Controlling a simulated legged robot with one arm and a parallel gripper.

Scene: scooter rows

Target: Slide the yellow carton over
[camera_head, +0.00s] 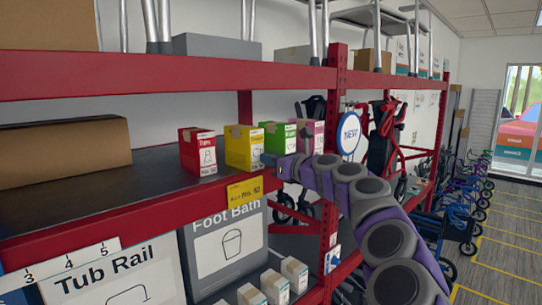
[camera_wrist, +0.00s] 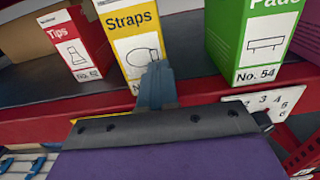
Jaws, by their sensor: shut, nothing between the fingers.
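The yellow carton (camera_head: 244,147) stands upright on the dark middle shelf, between a red carton (camera_head: 197,151) and a green carton (camera_head: 278,137). In the wrist view the yellow carton (camera_wrist: 128,34) reads "Straps". My gripper (camera_head: 266,159) is shut and empty at the carton's lower right front. In the wrist view its closed fingertips (camera_wrist: 157,76) overlap the carton's lower front, hiding part of its number. I cannot tell whether they touch it. The red "Tips" carton (camera_wrist: 75,45) is left of it, and the green carton (camera_wrist: 252,38) is right across a gap.
A pink carton (camera_head: 310,132) stands beyond the green one. A long brown box (camera_head: 62,152) lies at the shelf's left. The red shelf beam (camera_head: 130,218) runs along the front, with a yellow tag (camera_head: 244,191). A round "NEW" sign (camera_head: 350,133) stands to the right.

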